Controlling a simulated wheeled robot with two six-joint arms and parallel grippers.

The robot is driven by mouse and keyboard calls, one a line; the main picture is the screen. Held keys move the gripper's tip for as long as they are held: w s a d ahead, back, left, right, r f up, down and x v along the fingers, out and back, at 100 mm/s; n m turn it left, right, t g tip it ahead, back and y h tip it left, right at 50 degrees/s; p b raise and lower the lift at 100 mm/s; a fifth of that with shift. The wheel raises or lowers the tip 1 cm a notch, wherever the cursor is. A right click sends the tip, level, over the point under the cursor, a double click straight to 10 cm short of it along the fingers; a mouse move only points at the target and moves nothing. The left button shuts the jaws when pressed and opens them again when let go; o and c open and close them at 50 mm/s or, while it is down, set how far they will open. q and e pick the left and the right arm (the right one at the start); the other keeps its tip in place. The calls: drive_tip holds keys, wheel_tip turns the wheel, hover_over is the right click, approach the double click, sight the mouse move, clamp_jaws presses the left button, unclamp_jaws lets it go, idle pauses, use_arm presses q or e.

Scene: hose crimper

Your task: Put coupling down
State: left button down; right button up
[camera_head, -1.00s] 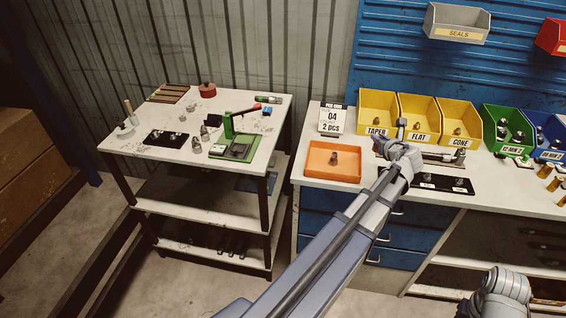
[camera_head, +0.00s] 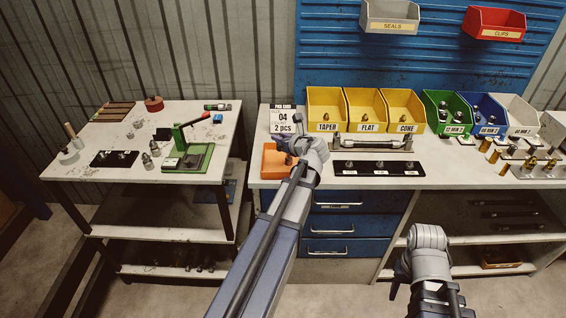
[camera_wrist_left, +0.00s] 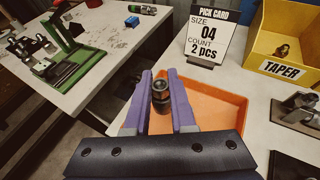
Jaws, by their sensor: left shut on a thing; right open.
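My left gripper (camera_wrist_left: 160,100) is shut on a dark metal coupling (camera_wrist_left: 160,84), held upright between the purple fingers in the left wrist view. It is over the orange tray (camera_wrist_left: 215,107), which also shows in the head view (camera_head: 270,169). In the head view the left gripper (camera_head: 291,146) covers much of the tray, and a small brownish part (camera_head: 289,160) shows there. I cannot tell whether the held coupling touches the tray floor. My right gripper (camera_head: 394,291) is low in front of the bench, open and apart from the objects; its fingers are barely visible.
The pick card (camera_head: 286,121) reads size 04, 2 pcs, behind the tray. Yellow bins (camera_head: 367,127) stand right of it, with a fixture (camera_head: 372,142) and a black labelled strip (camera_head: 378,168) in front. A side table with a green press (camera_head: 190,155) stands left.

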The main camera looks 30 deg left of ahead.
use_arm(q)
drive_tip(key=shift+f+b, duration=4)
drive_tip(key=shift+f, duration=0.5)
drive_tip(key=shift+f, duration=0.2)
drive_tip(key=c, duration=1)
unclamp_jaws()
drive_tip(key=shift+r, duration=0.2)
drive_tip(key=shift+d+r, duration=0.2)
drive_tip(key=p+v, duration=0.4)
drive_tip(key=v, duration=0.7)
drive_tip(key=shift+s+d+p, duration=0.2)
drive_tip(key=shift+d+p, duration=0.05)
drive_tip(key=shift+p, duration=0.05)
